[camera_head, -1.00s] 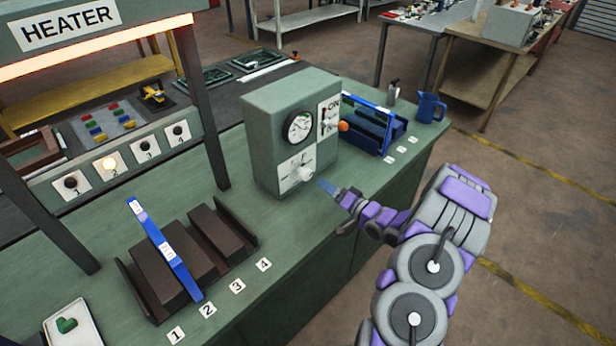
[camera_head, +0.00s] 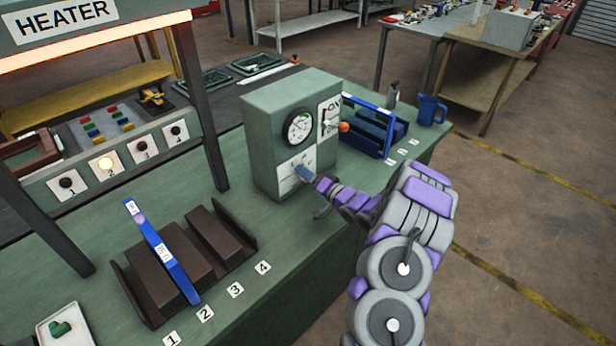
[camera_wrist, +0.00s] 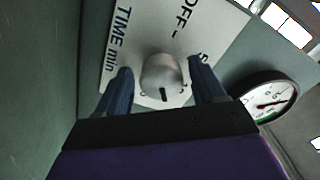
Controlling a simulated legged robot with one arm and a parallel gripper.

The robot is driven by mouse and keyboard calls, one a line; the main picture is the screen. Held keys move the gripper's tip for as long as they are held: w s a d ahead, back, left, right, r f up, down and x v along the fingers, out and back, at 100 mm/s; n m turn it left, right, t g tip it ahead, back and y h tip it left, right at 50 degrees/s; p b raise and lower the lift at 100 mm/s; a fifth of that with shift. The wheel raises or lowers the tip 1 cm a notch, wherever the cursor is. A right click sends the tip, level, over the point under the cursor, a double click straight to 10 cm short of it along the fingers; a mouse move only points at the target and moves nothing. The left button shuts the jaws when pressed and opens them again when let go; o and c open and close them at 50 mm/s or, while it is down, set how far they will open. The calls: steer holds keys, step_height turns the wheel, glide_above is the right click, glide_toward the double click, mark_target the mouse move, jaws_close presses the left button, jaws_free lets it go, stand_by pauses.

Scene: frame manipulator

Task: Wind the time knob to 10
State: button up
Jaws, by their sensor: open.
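The time knob (camera_wrist: 162,78) is a pale grey round knob on a white plate (camera_wrist: 118,45) marked "TIME min" and "OFF" in the wrist view. A dark mark shows on the knob's lower side; the 10 mark cannot be made out. My gripper (camera_wrist: 160,85) is open, with one blue finger on each side of the knob; contact cannot be told. In the head view my gripper (camera_head: 300,172) is at the lower front of the green control box (camera_head: 265,140), and its fingers hide most of the knob there.
A round dial (camera_head: 298,128) sits above the knob. A switch plate (camera_head: 330,118) and an orange ball (camera_head: 344,127) are on the box's right side. Numbered tags line the front edge.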

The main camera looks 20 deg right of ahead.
steer(key=shift+c, duration=0.3)
steer(key=c, duration=1)
steer(key=shift+o, duration=0.2)
steer(key=n+p, duration=0.3)
steer(key=shift+s+r+n, duration=0.1)
steer(key=shift+n, duration=0.3)
steer(key=shift+a+n+p, duration=0.1)
steer(key=shift+n+p, duration=0.75)
steer(key=shift+n, duration=1.15)
